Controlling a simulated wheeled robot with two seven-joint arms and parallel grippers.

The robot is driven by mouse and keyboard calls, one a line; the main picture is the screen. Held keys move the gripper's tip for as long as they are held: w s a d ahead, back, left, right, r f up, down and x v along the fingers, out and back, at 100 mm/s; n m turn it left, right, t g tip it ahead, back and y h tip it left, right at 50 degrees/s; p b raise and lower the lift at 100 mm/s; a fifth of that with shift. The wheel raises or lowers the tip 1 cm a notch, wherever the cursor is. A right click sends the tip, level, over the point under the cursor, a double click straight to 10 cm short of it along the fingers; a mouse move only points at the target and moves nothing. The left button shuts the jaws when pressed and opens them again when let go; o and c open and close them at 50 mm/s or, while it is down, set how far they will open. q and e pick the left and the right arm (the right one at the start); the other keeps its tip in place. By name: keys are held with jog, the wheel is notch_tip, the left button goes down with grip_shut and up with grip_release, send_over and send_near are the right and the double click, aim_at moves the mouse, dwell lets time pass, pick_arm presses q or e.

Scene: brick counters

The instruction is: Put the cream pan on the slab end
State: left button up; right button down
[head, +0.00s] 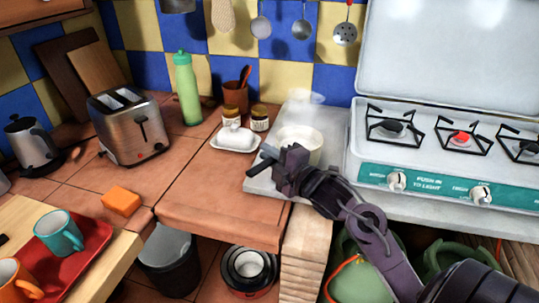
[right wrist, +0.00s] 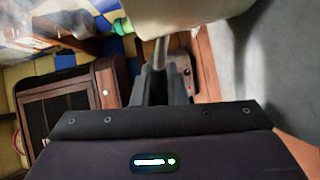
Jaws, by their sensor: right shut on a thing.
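The cream pan (head: 299,139) is upright over the grey slab end (head: 262,184), left of the stove. I cannot tell whether its base touches the slab. My right gripper (head: 270,160) is at the front left of the pan, shut on its handle. In the right wrist view the cream pan (right wrist: 190,14) fills the top, and its handle runs down between the fingers (right wrist: 160,75). The gripper and forearm hide part of the pan's front and the slab. My left gripper is in neither view.
A white butter dish (head: 235,138) and two small jars (head: 259,118) stand close left of the pan. The stove (head: 440,170) is on the right. A green bottle (head: 187,88) and a toaster (head: 130,125) are farther left. The tiled counter's front (head: 215,200) is clear.

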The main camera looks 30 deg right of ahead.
jog(key=c, duration=1.9)
grip_release()
jog(key=shift+f, duration=0.15)
jog(key=o, duration=0.4)
jog(key=shift+o, duration=0.2)
